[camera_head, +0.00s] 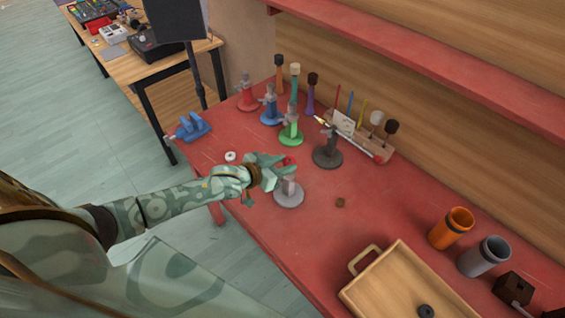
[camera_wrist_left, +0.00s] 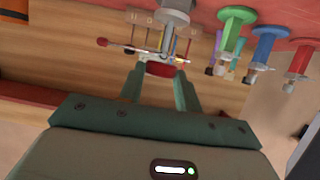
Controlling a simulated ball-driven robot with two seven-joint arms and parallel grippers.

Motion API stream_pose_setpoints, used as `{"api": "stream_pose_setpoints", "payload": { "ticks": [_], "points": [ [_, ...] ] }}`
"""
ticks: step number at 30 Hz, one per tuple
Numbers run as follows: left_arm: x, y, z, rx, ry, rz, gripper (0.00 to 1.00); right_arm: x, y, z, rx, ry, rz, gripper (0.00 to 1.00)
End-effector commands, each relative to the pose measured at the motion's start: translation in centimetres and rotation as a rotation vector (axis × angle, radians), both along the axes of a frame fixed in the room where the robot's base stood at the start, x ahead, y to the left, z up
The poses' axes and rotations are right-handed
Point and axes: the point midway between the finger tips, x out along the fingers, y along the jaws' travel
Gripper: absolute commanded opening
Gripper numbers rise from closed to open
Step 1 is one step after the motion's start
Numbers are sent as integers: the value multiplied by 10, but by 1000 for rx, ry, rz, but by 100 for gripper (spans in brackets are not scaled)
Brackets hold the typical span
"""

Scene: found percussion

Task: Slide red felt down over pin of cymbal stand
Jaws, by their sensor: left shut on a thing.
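My left gripper (camera_head: 279,168) is shut on the red felt (camera_head: 289,161), a small red disc. In the left wrist view the red felt (camera_wrist_left: 160,69) sits between the two fingertips (camera_wrist_left: 160,75). A light grey cymbal stand (camera_head: 288,196) with a round base stands just below the gripper in the head view. Its upper part is partly hidden by the gripper, so I cannot tell whether the felt touches the pin. Red (camera_head: 247,100), blue (camera_head: 270,112), green (camera_head: 291,134) and dark grey (camera_head: 327,153) stands are farther back. My right gripper is not in view.
A mallet rack (camera_head: 372,147) stands behind the dark stand. A white ring (camera_head: 230,156), a blue clamp-like object (camera_head: 188,127) and a small brown piece (camera_head: 340,202) lie on the red table (camera_head: 265,240). A wooden tray (camera_head: 378,290) and orange (camera_head: 451,228) and grey (camera_head: 485,256) cups are at right.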

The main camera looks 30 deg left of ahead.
Motion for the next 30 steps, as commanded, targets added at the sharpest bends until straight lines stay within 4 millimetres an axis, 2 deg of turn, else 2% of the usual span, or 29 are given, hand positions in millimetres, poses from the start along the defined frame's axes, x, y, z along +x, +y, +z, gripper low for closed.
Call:
{"api": "stream_pose_setpoints", "payload": {
  "ticks": [30],
  "points": [
    [0, 0, -1, 0, 1, 0, 13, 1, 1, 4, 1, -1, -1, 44]
  ]
}}
